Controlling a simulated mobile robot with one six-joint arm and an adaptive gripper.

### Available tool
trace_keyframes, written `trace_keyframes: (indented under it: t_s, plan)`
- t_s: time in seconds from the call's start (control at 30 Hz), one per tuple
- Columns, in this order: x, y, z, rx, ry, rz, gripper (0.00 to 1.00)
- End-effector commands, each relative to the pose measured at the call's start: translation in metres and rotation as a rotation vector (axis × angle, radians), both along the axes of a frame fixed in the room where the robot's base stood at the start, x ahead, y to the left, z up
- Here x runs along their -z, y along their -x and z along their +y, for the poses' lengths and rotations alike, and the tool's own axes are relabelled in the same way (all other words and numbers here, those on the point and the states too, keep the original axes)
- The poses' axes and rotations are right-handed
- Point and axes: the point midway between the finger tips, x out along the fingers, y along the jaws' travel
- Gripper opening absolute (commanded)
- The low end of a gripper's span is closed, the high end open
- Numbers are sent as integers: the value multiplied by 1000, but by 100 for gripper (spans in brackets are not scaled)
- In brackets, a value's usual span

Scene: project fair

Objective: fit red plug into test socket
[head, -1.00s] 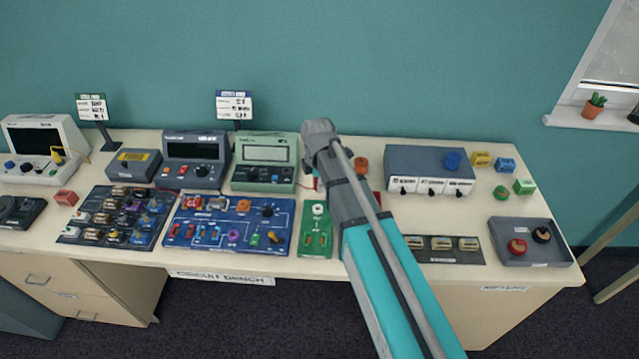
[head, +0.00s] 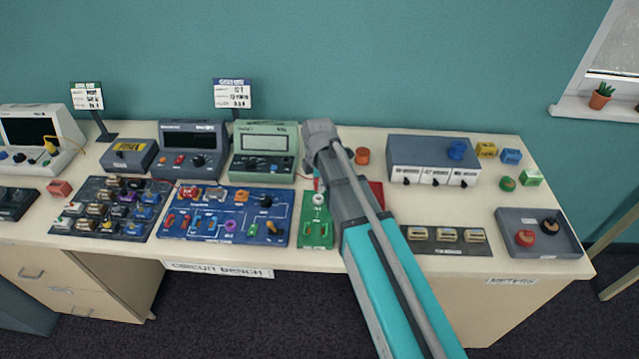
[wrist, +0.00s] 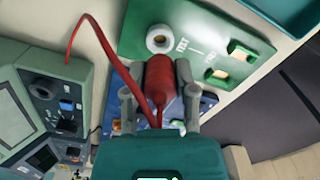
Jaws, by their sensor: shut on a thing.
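In the wrist view my gripper (wrist: 160,88) is shut on the red plug (wrist: 158,75), with a finger on each side of it. A red lead runs from the plug to the green meter (wrist: 50,95), which also shows in the head view (head: 264,150). The test socket (wrist: 160,39) is a pale ring with a dark hole on the green test board (wrist: 205,62). The plug's far end appears just short of the ring; I cannot tell whether they touch.
A blue circuit board (head: 208,228) lies left of the test board. A grey unit with switches (head: 425,153) and a grey tray (head: 566,243) with red and black knobs stand to the right. The bench (head: 470,205) has bare room between them.

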Motion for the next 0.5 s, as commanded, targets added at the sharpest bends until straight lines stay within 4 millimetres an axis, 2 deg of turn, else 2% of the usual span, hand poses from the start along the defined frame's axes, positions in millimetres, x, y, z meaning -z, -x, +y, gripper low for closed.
trace_keyframes:
  t_s: [0.03,0.2,0.5]
  plan:
    - [7,0,0,0,0,0,0]
    - [17,0,0,0,0,0,0]
    - [23,0,-1,1,0,0,0]
